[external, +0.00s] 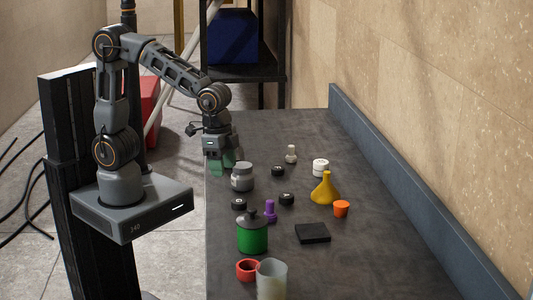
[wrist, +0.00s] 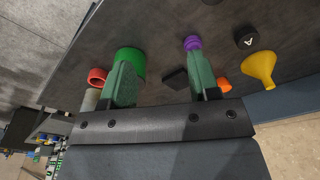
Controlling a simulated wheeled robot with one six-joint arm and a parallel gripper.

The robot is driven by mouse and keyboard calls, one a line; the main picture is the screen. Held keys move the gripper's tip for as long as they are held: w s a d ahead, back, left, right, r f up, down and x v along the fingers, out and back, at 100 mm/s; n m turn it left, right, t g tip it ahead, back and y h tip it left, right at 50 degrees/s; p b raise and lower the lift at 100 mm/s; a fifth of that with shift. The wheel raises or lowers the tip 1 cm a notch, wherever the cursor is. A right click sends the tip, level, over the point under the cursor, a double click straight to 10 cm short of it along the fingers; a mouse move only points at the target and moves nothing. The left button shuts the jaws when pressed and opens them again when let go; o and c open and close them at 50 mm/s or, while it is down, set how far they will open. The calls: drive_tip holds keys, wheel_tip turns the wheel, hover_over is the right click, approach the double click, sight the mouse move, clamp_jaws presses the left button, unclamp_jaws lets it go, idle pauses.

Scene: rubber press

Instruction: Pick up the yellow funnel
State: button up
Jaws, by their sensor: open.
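The yellow funnel (external: 325,190) stands on the dark bench with its wide end down and its narrow spout up, right of the middle in the external view. It also shows at the right of the wrist view (wrist: 260,68), outside the fingers. My gripper (external: 222,163) is at the left edge of the bench, apart from the funnel and to its left in the external view. In the wrist view its two green fingers (wrist: 163,83) are spread apart with nothing held between them.
An orange cup (external: 341,208) stands close beside the funnel. A white-lidded jar (external: 320,168), black caps, a purple piece (external: 270,211), a grey jar (external: 242,177), a green bottle (external: 252,236) and a black block (external: 312,233) are around. A wall edges the bench's right side.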

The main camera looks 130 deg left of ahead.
drive_tip(key=w+a+g+p, duration=0.1)
drive_tip(key=w+a, duration=0.3)
drive_tip(key=a, duration=0.3)
drive_tip(key=w+a+p, duration=0.1)
drive_tip(key=w+a, duration=0.4)
drive_tip(key=a, duration=0.1)
drive_tip(key=r+m+p, duration=0.1)
drive_tip(key=m, duration=0.7)
hover_over(327, 172)
drive_tip(key=shift+a+r, duration=0.1)
drive_tip(key=shift+a, duration=0.1)
drive_tip(key=f+m, duration=0.2)
drive_tip(key=f, duration=0.1)
drive_tip(key=f+m, duration=0.2)
drive_tip(key=shift+s+d+f, duration=0.15)
drive_tip(key=shift+d, duration=0.15)
drive_tip(key=shift+a+f+p, duration=0.2)
drive_tip(key=shift+f+p, duration=0.75)
drive_tip(key=shift+f, duration=1.8)
clamp_jaws()
